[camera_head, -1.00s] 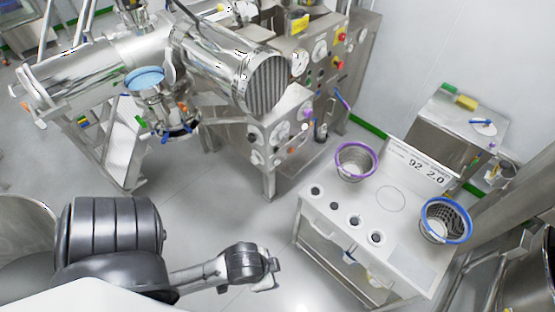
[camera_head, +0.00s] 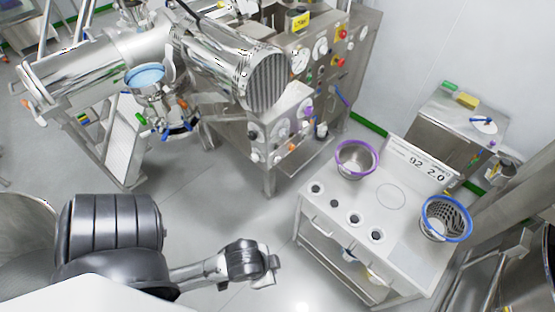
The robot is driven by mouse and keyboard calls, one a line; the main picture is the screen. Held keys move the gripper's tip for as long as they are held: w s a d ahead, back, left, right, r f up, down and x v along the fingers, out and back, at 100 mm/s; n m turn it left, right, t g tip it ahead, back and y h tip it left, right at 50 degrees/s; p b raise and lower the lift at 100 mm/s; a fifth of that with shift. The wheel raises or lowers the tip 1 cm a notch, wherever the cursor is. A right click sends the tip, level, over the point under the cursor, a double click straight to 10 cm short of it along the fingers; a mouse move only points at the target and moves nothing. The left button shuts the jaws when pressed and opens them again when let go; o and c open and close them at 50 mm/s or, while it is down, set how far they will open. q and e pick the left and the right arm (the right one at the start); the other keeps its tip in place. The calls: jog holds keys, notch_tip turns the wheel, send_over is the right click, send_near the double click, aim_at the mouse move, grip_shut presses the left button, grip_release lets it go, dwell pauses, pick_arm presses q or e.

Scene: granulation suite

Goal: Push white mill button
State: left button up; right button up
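The mill's lower control panel (camera_head: 279,133) faces me on the front of the steel machine in the middle of the view. It carries several small dials and knobs, some whitish. A small white button (camera_head: 306,124) seems to sit on its right part, but it is too small to be sure. My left gripper (camera_head: 268,272) is in the lower middle, well below the panel and apart from it, over bare floor. Its fingers are small and seen from above, so I cannot tell whether they are open. My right gripper is out of view.
A taller panel (camera_head: 322,58) with red and yellow controls stands behind. A white-topped cart (camera_head: 330,222) with a purple-rimmed bowl (camera_head: 357,160) and a blue-rimmed basket (camera_head: 446,218) stands to the right. A large steel cylinder (camera_head: 225,62) overhangs left of the panel. Floor between gripper and machine is clear.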

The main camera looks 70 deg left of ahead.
pick_arm(q)
grip_shut()
dwell(0.9)
